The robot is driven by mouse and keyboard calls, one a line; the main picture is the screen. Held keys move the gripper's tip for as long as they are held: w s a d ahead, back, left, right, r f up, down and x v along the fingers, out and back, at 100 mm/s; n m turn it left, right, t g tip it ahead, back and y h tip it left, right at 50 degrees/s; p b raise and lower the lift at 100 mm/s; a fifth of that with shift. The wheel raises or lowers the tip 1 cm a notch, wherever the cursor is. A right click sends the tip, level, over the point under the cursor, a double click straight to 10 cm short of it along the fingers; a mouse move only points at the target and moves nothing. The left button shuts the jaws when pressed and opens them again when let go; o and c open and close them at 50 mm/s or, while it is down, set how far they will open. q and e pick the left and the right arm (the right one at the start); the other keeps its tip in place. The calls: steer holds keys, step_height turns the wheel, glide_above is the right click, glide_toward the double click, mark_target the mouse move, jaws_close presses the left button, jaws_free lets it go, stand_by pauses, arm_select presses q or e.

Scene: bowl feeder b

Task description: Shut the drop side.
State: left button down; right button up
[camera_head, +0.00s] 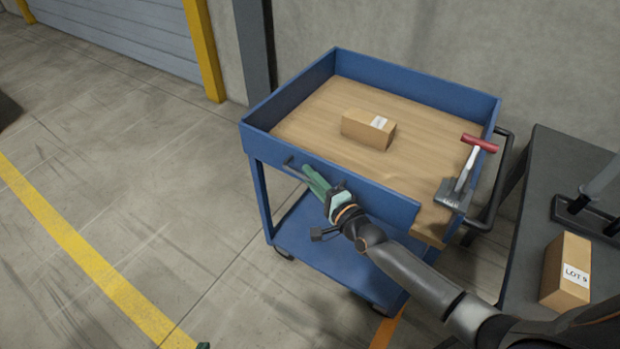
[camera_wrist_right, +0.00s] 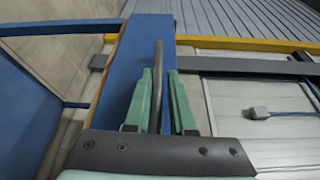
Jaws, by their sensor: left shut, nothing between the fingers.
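The blue cart's near side panel (camera_head: 375,192) runs along the front of the wooden deck (camera_head: 300,128). It stands about upright, but I cannot tell whether it is fully shut. A dark bar handle (camera_head: 291,164) sticks out at its left part. My right gripper (camera_head: 316,180) is at this handle, outside the panel. In the right wrist view, its green fingers (camera_wrist_right: 161,95) stand either side of the grey bar (camera_wrist_right: 158,60), with a gap showing. The blue panel (camera_wrist_right: 125,75) is behind. Only a green tip of my left gripper (camera_head: 203,345) shows, shut and empty, at the bottom edge.
A cardboard box (camera_head: 366,130) and a red-handled scraper (camera_head: 464,170) are on the deck, the scraper near its right end. A dark table (camera_head: 535,200) with another box (camera_head: 566,270) stands at the right. The floor at the left is clear.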

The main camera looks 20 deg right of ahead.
steer(key=o, duration=0.3)
steer(key=shift+f, duration=0.1)
arm_select(q)
steer(key=shift+w, duration=0.1)
steer(key=shift+a+r+p, duration=0.3)
steer(key=shift+a+p, duration=0.05)
steer(key=shift+p, duration=0.2)
arm_select(e)
steer(key=shift+v, duration=6.25)
